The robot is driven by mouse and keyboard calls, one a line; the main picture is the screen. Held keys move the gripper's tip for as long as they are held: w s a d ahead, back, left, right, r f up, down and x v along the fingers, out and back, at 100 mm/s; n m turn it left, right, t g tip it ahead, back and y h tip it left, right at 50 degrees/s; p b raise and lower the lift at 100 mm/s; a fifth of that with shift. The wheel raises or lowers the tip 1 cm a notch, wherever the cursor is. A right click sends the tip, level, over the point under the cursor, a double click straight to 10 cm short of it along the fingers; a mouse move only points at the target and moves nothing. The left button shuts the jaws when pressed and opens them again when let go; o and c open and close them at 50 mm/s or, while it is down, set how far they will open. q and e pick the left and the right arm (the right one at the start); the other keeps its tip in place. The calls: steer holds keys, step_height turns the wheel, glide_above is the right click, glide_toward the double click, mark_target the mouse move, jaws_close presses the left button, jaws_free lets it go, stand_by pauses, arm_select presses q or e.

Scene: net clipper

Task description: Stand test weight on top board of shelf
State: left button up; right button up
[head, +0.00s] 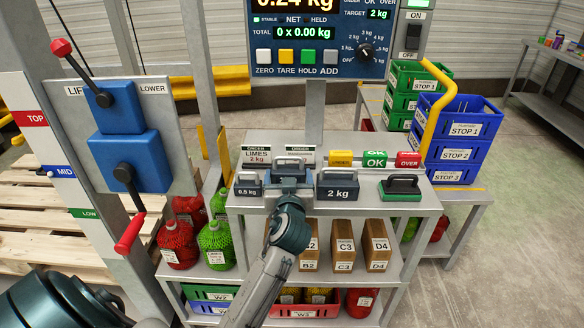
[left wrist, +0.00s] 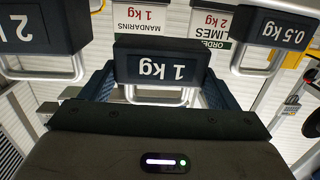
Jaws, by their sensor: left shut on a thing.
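My left gripper (head: 291,182) is over the top board (head: 405,207) of the grey shelf. It is shut on a dark test weight (head: 292,163) with a handle. The left wrist view shows this weight upside down, marked 1 kg (left wrist: 162,68), between the fingers (left wrist: 155,95). A 0.5 kg weight (head: 249,188) stands to its left and a 2 kg weight (head: 338,190) to its right, both on the top board. The gripper hides the 1 kg weight's lower part, so I cannot tell whether it touches the board. My right gripper is not in view.
A green block with a black handle (head: 402,188) stands at the board's right. Order cards (head: 256,155) and yellow, green and red OVER/OK/UNDER-type blocks (head: 374,159) line the back. Boxes (head: 342,246) and net bags (head: 215,243) sit below. A lever panel (head: 130,130) stands left.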

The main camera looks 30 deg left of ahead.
arm_select(q)
step_height(320, 180, down, 3)
steer(key=shift+f, duration=0.4)
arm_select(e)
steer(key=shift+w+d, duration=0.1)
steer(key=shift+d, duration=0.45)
arm_select(q)
steer(key=o, duration=1.6)
steer(key=shift+f, duration=0.15)
steer(key=shift+o, duration=0.4)
steer(key=shift+s+d, duration=0.1)
steer(key=b+v, duration=0.2)
steer(key=v, duration=0.5)
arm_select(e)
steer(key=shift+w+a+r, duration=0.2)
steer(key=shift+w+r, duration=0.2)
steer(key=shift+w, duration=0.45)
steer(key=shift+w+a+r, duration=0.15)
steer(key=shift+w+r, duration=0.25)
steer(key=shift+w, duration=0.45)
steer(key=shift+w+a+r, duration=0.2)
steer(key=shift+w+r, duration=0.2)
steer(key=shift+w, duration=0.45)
arm_select(q)
steer(key=shift+s+d, duration=0.1)
